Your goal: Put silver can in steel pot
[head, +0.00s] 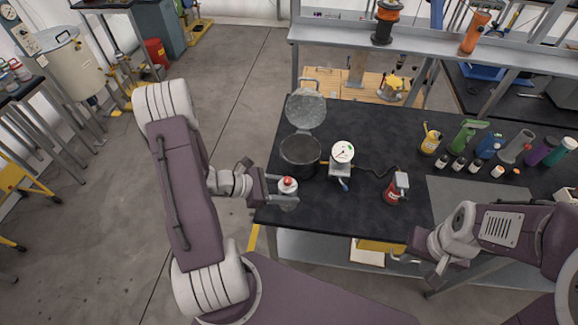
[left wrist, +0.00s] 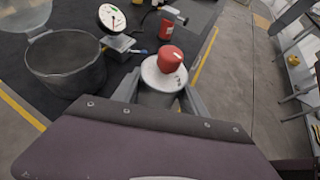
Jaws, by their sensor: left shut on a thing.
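The silver can (head: 287,194) has a red cap and stands upright between the fingers of my left gripper (head: 290,190), which is shut on it. In the left wrist view the can's pale top and red cap (left wrist: 171,59) show between the fingers; its lower part is hidden. The steel pot (head: 300,155) is dark, open-topped and empty-looking, just behind the can on the black table. It also shows at the left of the left wrist view (left wrist: 65,67). My right gripper (head: 412,268) is empty, its fingers apart, by the table's front edge at the right.
A round lid (head: 306,109) stands tilted up behind the pot. A dial gauge device (head: 343,155) is close to the pot's right. A red canister (head: 394,190) is further right. Several bottles (head: 487,146) stand at the right of the table (head: 330,212); its front middle is clear.

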